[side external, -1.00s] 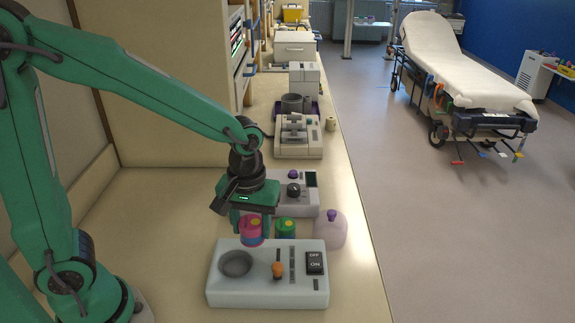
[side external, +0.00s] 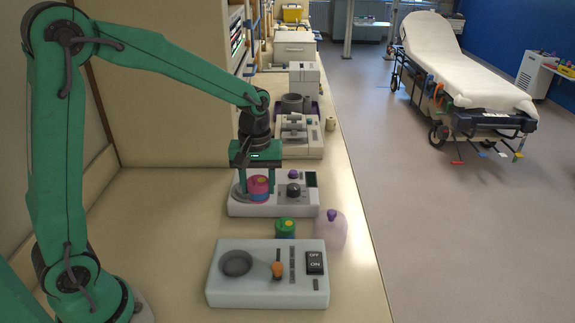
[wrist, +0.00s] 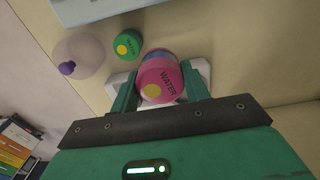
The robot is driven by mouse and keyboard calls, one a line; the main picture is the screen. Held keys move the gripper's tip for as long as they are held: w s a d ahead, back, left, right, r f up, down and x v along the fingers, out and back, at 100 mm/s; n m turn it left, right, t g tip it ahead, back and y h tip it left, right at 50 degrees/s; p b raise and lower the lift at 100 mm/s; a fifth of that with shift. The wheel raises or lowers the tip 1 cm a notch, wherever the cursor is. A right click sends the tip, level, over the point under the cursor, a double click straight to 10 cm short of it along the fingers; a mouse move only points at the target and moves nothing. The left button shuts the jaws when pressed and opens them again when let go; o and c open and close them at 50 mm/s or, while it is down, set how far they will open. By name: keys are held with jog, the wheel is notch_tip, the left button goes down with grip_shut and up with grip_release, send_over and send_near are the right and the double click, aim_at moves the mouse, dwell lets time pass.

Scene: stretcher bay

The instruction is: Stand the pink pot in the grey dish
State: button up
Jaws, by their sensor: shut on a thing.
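The pink pot (side external: 259,187), with a yellow spot on its lid and a blue-purple band, is held upright between the fingers of my gripper (side external: 257,179). In the wrist view the pot (wrist: 162,82) shows the word WATER between both fingers. It is over the left part of the farther white unit (side external: 270,208). A grey round rim (side external: 241,196) shows partly around the pot there; whether the pot touches it I cannot tell. Another round dark grey dish (side external: 237,264) is empty in the left of the nearer white unit (side external: 225,290).
A green-lidded pot (side external: 286,226) and a translucent pinkish bottle with a purple cap (side external: 331,228) stand between the two units. An orange knob (side external: 278,270) rises from the nearer unit. More equipment (side external: 300,140) stands farther along the bench.

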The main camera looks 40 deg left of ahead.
jog(key=w+a+n, duration=0.2)
jog(key=w+a, duration=0.3)
jog(key=a, duration=0.5)
jog(key=shift+a+r, duration=0.15)
jog(key=shift+a, duration=0.25)
jog(key=shift+w, duration=0.1)
jog(key=shift+f, duration=2.9)
jog(key=shift+f, duration=0.6)
jog(key=o, duration=0.6)
jog(key=shift+c, duration=0.2)
jog(key=shift+o, duration=0.7)
